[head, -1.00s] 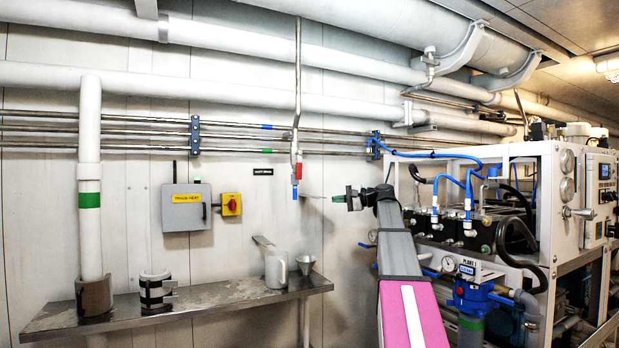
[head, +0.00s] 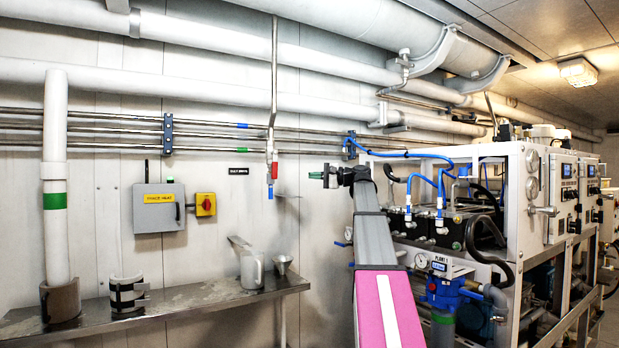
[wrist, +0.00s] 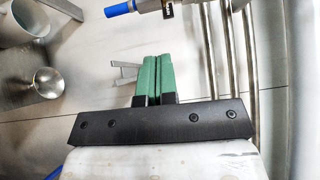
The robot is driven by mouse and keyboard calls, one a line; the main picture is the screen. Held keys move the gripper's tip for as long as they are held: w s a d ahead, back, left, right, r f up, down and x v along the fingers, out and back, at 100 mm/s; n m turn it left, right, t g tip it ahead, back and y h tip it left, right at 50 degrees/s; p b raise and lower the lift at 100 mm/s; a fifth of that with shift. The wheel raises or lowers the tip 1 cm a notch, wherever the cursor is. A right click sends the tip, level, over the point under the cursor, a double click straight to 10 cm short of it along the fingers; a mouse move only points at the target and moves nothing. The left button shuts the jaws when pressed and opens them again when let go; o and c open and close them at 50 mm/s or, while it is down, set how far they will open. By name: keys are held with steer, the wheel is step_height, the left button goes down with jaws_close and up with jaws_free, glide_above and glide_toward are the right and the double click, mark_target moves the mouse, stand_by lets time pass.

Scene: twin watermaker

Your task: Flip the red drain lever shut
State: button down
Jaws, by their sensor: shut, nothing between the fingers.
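The red drain lever (head: 275,170) is on the thin vertical drain pipe (head: 273,90) that hangs in front of the wall. It looks upright, close against the pipe, just above the blue outlet tip (head: 270,190). My gripper (head: 312,175) is to the right of the lever at about its height, with a gap in the picture. Its green fingers point left and are shut with nothing between them. In the wrist view the shut fingers (wrist: 153,72) show at the centre and the blue tip (wrist: 119,9) lies at the top edge. The red lever is out of that view.
A steel shelf (head: 190,303) below carries a jug (head: 252,271) and a funnel (head: 282,264). A grey box (head: 159,212) and a red switch on yellow (head: 206,204) are on the wall. The white-framed watermaker (head: 520,190) stands right of my arm.

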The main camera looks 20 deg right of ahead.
mark_target(275, 164)
steer(key=w+a, duration=0.2)
steer(key=a, duration=0.8)
steer(key=shift+w+a+r, duration=0.15)
steer(key=shift+w+a, duration=0.15)
steer(key=shift+w, duration=0.1)
steer(key=shift+a, duration=0.1)
